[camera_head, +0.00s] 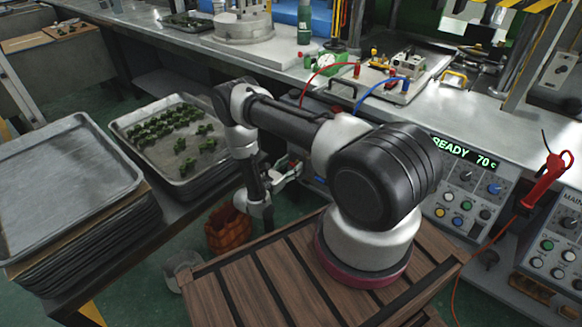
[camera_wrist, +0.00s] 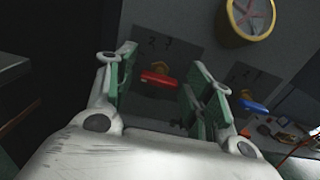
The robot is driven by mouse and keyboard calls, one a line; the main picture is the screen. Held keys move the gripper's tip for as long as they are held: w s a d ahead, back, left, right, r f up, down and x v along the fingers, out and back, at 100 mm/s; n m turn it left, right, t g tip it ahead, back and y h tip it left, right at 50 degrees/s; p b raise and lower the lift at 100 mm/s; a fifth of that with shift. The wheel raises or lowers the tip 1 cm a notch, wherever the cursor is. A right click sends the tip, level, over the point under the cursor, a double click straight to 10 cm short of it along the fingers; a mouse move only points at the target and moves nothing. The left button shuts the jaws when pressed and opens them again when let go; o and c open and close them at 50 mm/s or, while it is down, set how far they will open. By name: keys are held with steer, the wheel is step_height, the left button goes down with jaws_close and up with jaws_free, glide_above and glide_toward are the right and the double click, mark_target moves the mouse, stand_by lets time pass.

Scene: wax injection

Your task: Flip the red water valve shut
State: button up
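The red water valve (camera_wrist: 159,79) shows in the wrist view as a red handle on a brass fitting, on a dark panel under a faint marking. The handle lies roughly level across the picture. My gripper (camera_wrist: 165,85) is open, with its two green-padded fingers on either side of the valve in the picture. The valve seems to be beyond the fingertips; I cannot tell the exact gap. In the head view my gripper (camera_head: 290,172) is low beside the bench front, partly behind my arm, and the red valve is hidden there.
A blue valve handle (camera_wrist: 254,105) sits to the right of the red one. A yellow-rimmed round fan or wheel (camera_wrist: 254,18) is above. In the head view a tray of green parts (camera_head: 175,140) is left of my arm, and a control panel (camera_head: 465,190) is right.

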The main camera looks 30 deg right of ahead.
steer(key=shift+a, duration=0.15)
steer(key=v, duration=1.1)
steer(key=shift+s+a, duration=0.15)
steer(key=shift+a, duration=0.2)
